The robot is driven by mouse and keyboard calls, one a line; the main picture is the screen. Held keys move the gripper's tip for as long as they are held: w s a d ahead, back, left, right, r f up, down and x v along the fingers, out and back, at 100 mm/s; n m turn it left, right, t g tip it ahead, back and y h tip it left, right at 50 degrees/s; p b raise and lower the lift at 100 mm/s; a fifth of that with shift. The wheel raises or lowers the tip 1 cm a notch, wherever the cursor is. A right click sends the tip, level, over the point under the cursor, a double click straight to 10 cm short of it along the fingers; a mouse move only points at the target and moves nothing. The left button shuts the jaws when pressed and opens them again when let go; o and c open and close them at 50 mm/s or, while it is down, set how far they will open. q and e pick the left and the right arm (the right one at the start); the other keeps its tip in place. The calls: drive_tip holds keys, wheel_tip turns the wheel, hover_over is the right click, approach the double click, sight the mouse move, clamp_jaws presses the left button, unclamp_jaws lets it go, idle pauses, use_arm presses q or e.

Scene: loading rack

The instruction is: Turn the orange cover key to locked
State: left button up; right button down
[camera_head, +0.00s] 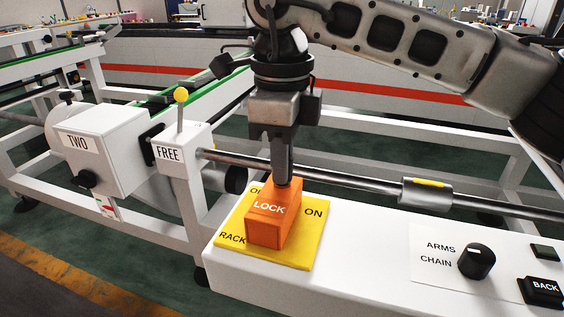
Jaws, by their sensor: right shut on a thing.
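The orange cover (266,228), marked LOCK, sits on a yellow plate (300,251) on the white console. The plate carries the words RACK and ON and a partly hidden word at its back left. My right gripper (284,182) comes down from above onto the back top of the orange cover. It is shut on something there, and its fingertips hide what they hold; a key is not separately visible. My left gripper is out of view.
On the console (370,262) right of the plate are a black ARMS/CHAIN knob (476,261) and a BACK button (542,291). A metal rod (345,178) runs close behind the gripper. A FREE post (183,160) with a yellow-topped lever (181,97) and a TWO box (105,150) stand left.

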drive_tip(key=shift+r+m, duration=0.15)
drive_tip(key=shift+m, duration=0.35)
drive_tip(key=c, duration=1.5)
unclamp_jaws()
drive_tip(key=shift+o, duration=0.2)
wheel_tip(320, 180, up, 16)
drive_tip(key=p, duration=0.2)
